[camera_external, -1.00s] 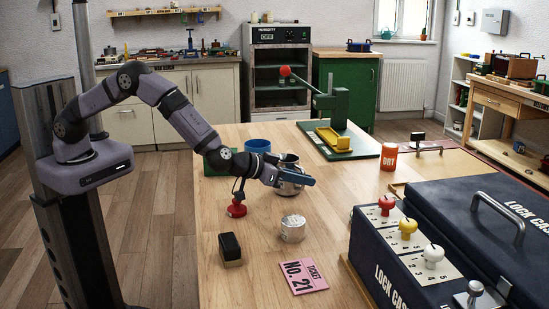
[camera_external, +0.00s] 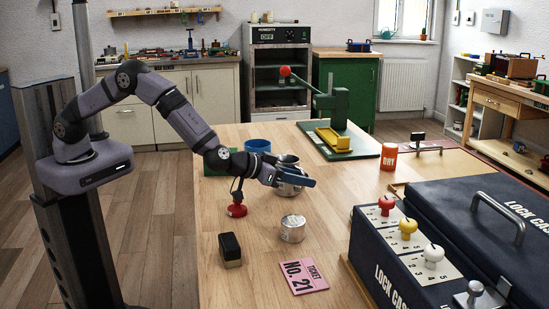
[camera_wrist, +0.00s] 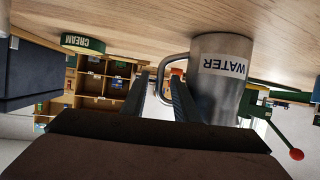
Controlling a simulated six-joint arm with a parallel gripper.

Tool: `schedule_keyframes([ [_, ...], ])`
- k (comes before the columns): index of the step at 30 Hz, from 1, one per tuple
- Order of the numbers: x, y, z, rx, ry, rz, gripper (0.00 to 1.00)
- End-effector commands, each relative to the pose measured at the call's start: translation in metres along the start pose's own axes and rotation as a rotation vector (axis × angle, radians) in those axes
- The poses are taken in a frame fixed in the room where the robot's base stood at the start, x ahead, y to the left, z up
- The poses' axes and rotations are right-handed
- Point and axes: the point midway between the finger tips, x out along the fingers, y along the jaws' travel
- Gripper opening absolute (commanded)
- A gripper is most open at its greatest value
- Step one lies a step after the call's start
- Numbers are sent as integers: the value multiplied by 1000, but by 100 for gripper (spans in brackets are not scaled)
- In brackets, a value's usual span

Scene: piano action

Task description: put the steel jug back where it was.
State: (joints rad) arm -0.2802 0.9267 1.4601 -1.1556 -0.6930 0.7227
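The steel jug (camera_external: 289,189) stands upright on the wooden table, partly hidden behind my gripper (camera_external: 306,180). In the wrist view, which is upside down, the jug (camera_wrist: 222,88) bears a white WATER label and its base meets the table. Its handle (camera_wrist: 163,78) lies at the gap between the fingertips of my gripper (camera_wrist: 159,82). The fingers look apart, with space beside the handle; I see no clear squeeze on it.
A silver tin (camera_external: 293,229), a red-based object (camera_external: 236,209), a black-topped block (camera_external: 230,250) and a pink ticket (camera_external: 304,277) lie nearer. A blue bowl (camera_external: 257,145) and green press (camera_external: 340,110) are behind. The lock case (camera_external: 395,255) stands right.

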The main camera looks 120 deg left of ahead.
Motion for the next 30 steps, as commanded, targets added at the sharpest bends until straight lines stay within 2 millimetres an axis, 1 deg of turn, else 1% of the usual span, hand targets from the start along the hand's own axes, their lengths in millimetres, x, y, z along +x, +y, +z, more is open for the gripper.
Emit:
schedule_keyframes([
  [5, -20, 0, 1, 1, 0, 2, 27],
  [15, -78, 1, 0, 0, 1, 4, 27],
  [18, -93, 1, 0, 1, 1, 3, 27],
  [24, -111, 0, 0, 1, 0, 1, 27],
  [30, -115, 0, 0, 1, 0, 0, 27],
])
